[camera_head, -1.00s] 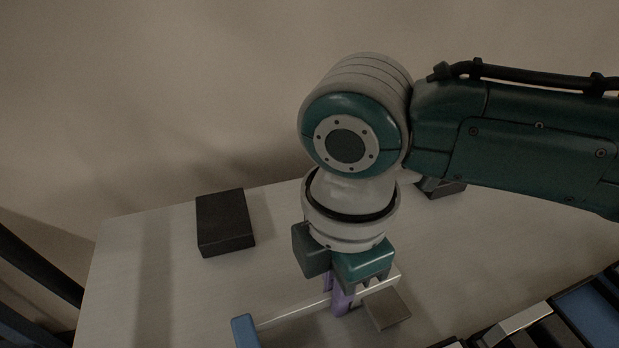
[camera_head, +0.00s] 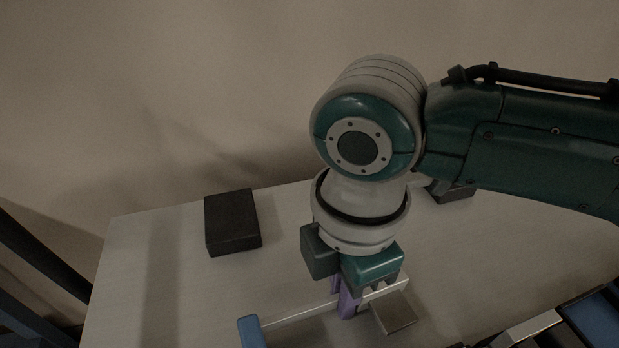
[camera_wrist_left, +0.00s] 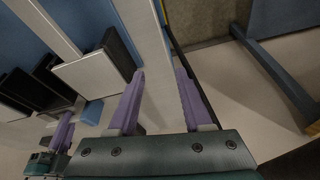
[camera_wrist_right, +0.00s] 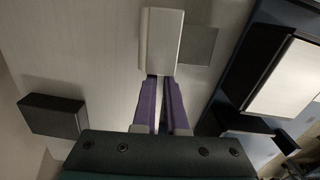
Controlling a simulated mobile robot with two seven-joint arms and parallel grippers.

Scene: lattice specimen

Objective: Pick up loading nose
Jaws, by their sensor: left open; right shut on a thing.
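A pale bar (camera_head: 290,316), apparently the loading nose, lies low over the table with its right end at my right gripper (camera_head: 346,306). In the right wrist view, the purple fingers (camera_wrist_right: 162,82) are close together at the near end of this pale piece (camera_wrist_right: 162,40), shut on it. Whether it touches the table I cannot tell. My left gripper (camera_wrist_left: 160,85) shows only in its own wrist view, with its purple fingers apart and nothing clearly held between them.
A small grey block (camera_head: 394,314) lies right beside the bar's end. A blue piece (camera_head: 251,332) stands at the bar's left end. A dark block (camera_head: 231,222) lies farther back on the pale table (camera_head: 160,290). Blue and dark framework (camera_head: 597,322) fills the lower right.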

